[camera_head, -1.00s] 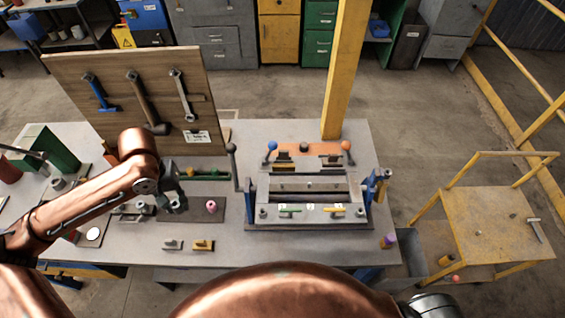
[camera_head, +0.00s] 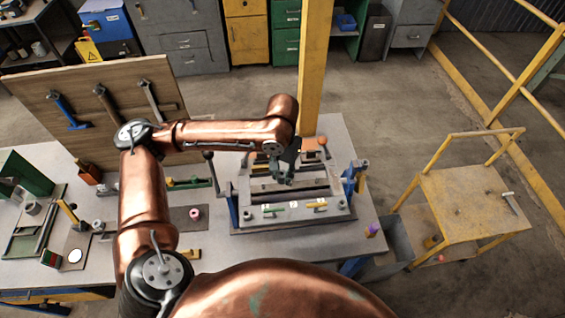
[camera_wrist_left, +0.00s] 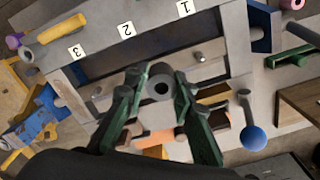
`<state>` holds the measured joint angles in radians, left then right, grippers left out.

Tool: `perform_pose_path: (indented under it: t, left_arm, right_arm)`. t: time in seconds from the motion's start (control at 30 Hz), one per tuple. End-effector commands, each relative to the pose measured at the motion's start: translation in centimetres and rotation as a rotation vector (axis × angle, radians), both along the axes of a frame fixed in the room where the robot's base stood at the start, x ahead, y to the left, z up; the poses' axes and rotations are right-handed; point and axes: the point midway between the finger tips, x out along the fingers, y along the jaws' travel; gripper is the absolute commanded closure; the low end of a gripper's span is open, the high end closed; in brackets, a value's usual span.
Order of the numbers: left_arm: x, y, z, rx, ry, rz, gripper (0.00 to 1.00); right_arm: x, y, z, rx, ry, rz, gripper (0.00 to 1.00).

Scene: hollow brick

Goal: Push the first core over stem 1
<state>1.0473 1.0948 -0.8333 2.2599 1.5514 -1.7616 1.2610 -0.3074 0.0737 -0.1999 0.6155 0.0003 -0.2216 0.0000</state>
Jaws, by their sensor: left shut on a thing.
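My left gripper (camera_head: 284,178) hangs over the brick mould frame (camera_head: 240,222) in the head view. In the left wrist view its two green fingers (camera_wrist_left: 158,92) are shut on a grey round core (camera_wrist_left: 161,86) with a dark hole in its end. The core appears above the frame's open middle, apart from the stems as far as I can tell. A short stem, apparently stem 1 (camera_wrist_left: 199,57), stands on the bar below the label 1 plate (camera_wrist_left: 185,8). Another stem (camera_wrist_left: 97,92) shows near label 3. The middle of the bar is partly hidden by the core and fingers.
A blue ball-topped lever (camera_wrist_left: 253,138) stands close to the gripper in the wrist view. Green (camera_head: 272,208) and yellow (camera_head: 316,205) handles lie along the mould's front. A pink piece (camera_head: 195,213) rests on a dark mat. A yellow cart (camera_head: 470,200) stands right of the table.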

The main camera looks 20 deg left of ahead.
Motion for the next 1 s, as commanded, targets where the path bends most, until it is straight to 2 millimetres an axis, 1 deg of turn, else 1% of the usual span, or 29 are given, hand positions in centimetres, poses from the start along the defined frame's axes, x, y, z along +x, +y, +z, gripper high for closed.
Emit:
perform_pose_path:
  t: [0.03, 0.17, 0.33, 0.7, 1.0]
  left_arm:
    - [0.0, 0.2, 0.6, 0.000, -0.001, -0.049, 1.00]
    - [0.0, 0.6, 1.4, -0.004, -0.002, -0.278, 1.00]
    - [0.0, 1.2, 2.1, -0.010, -0.005, -0.655, 1.00]
    - [-0.3, 2.9, 3.4, -0.009, -0.011, -1.486, 1.00]
    - [-1.1, 4.3, 4.2, -0.007, -0.012, -2.164, 1.00]
  right_arm:
    - [0.5, 0.0, 0.9, 0.000, -0.007, 0.002, 0.58]
    - [1.6, -0.2, 3.0, -0.002, -0.022, 0.005, 0.58]
    - [2.5, -0.5, 6.0, -0.005, -0.036, 0.008, 0.58]
    - [2.1, -0.8, 11.9, -0.008, -0.031, 0.007, 0.58]
    - [1.9, -0.8, 16.8, -0.008, -0.028, 0.005, 0.58]
